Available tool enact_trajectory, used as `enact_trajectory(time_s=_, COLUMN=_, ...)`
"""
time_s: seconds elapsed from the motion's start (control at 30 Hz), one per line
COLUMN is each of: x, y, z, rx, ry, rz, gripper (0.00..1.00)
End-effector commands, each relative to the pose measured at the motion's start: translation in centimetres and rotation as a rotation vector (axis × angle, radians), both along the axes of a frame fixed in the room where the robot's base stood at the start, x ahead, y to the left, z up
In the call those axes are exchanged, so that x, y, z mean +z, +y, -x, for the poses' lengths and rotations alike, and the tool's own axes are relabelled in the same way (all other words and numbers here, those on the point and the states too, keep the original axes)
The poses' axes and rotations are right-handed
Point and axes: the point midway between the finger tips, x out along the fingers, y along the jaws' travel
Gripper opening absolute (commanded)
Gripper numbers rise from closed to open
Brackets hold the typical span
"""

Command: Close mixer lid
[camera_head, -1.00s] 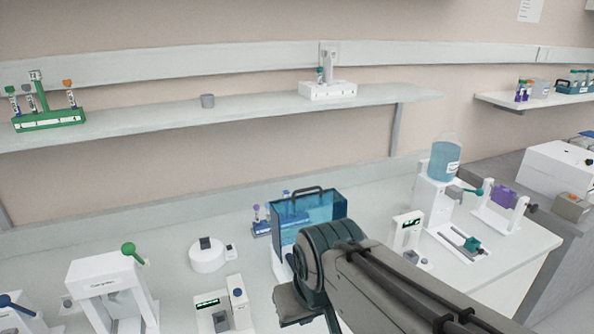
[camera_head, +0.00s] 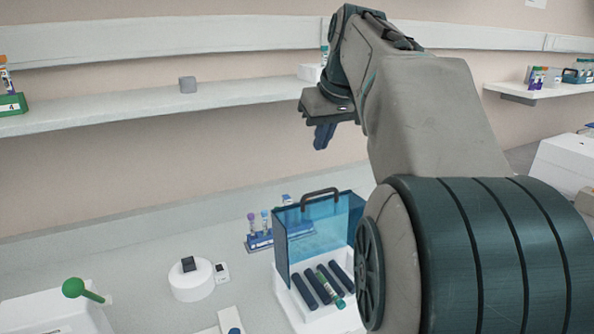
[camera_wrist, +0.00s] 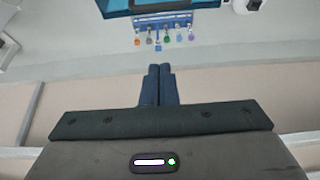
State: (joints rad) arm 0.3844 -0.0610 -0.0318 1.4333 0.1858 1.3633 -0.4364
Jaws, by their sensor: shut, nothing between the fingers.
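The mixer (camera_head: 296,312) is a white box with dark rollers on the bench, at the bottom middle of the head view. A green-marked tube (camera_head: 329,283) lies among the rollers. Its clear blue lid (camera_head: 297,238) stands up, open, with a dark handle (camera_head: 322,195) on its top edge. My gripper (camera_head: 322,138) is shut and empty, in the air well above the handle, its fingers pointing down. The closed fingers (camera_wrist: 160,70) show in the wrist view, where part of the blue lid (camera_wrist: 115,7) is cut off at the top edge. My arm hides the mixer's right side.
A blue rack of tubes (camera_head: 258,241) stands behind the lid, left of it; it also shows in the wrist view (camera_wrist: 163,22). A round white device (camera_head: 190,284) is on the left. The wall shelf (camera_head: 130,112) runs behind my gripper.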

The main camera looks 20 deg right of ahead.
Motion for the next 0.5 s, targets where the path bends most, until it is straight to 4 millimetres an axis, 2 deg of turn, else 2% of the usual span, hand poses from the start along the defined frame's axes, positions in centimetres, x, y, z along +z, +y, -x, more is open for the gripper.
enact_trajectory(time_s=0.17, x=-1.8, y=0.7, z=-1.1, rx=0.015, ry=0.002, rz=-0.002, gripper=0.0)
enact_trajectory(time_s=0.5, x=-8.4, y=1.0, z=-4.3, rx=0.019, ry=0.003, rz=-0.001, gripper=0.0)
